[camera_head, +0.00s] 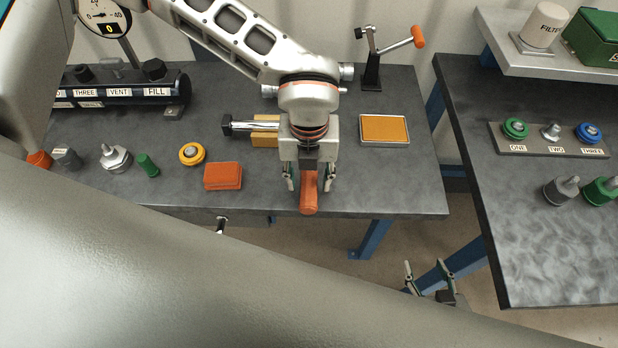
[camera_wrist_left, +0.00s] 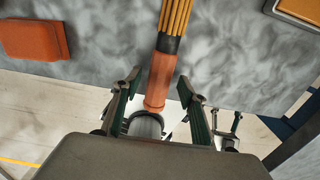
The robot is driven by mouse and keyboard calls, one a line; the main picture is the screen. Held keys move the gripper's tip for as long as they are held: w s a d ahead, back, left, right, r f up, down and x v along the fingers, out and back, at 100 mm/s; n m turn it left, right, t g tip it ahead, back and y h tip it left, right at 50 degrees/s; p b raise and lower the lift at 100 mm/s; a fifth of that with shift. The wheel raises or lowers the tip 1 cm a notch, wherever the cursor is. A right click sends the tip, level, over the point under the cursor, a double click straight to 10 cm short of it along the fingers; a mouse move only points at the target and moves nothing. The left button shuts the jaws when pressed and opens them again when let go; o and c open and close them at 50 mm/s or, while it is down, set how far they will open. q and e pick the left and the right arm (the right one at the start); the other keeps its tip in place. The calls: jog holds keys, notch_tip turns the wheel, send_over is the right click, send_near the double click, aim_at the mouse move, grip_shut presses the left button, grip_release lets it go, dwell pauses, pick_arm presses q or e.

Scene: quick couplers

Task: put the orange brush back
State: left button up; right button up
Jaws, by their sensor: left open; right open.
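The orange brush (camera_head: 308,196) shows in the head view as an orange handle by the bench's front edge; the rest is hidden by my left gripper. In the left wrist view its orange handle (camera_wrist_left: 160,78), dark collar and yellow bristles (camera_wrist_left: 175,17) point away from me. My left gripper (camera_head: 308,180) is open above it, one finger on each side of the handle. Whether the fingers touch it I cannot tell. My right gripper (camera_head: 430,272) is open and empty, low in front of the bench and away from the brush.
On the bench (camera_head: 400,188) are an orange block (camera_head: 223,176), a yellow ring fitting (camera_head: 192,153), a green plug (camera_head: 148,165), a tray with a yellow pad (camera_head: 384,129) and a stand with an orange-ended lever (camera_head: 372,62). A labelled manifold (camera_head: 125,90) lies back left. Another bench stands right, across a gap.

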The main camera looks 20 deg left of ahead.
aim_at(309, 183)
pick_arm(q)
notch_tip(309, 183, up, 12)
jog(key=shift+f, duration=0.25)
jog(key=shift+s, duration=0.15)
dwell(0.5)
